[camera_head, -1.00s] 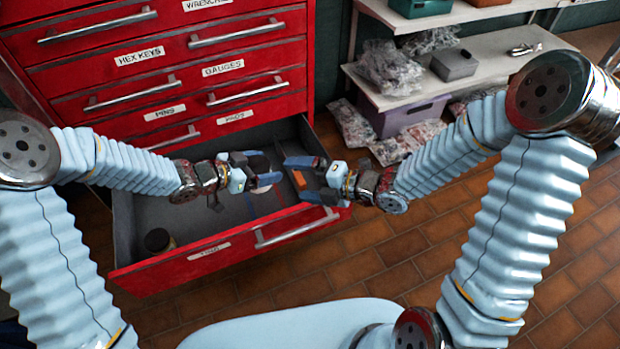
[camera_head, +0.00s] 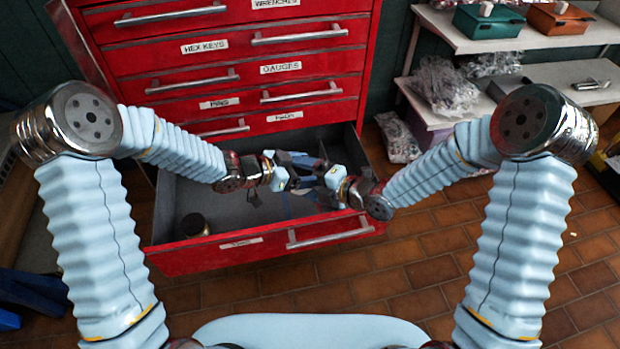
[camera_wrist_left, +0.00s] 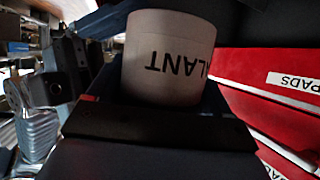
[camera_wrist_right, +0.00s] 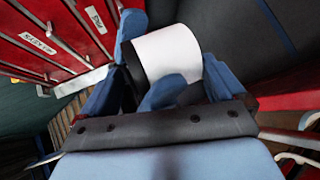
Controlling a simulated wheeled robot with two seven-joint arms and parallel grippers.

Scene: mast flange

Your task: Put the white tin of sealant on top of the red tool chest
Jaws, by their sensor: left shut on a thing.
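The white tin of sealant (camera_wrist_left: 168,60) is between my left gripper's jaws, its printed letters upside down in the left wrist view. In the right wrist view the tin (camera_wrist_right: 168,55) has a dark end and lies between my right gripper's spread blue fingers. My left gripper (camera_head: 303,162) is shut on the tin over the open drawer. My right gripper (camera_head: 322,178) is open, very close to it from the right; contact with the tin cannot be told. In the head view the grippers hide the tin. The red tool chest (camera_head: 215,55) stands behind; its top is out of view.
The chest's bottom drawer (camera_head: 275,245) is pulled out below my grippers. A dark-lidded jar (camera_head: 195,225) stands in its left part. A shelf (camera_head: 470,40) with green (camera_head: 488,20) and orange (camera_head: 560,18) boxes is at the right. The tiled floor in front is clear.

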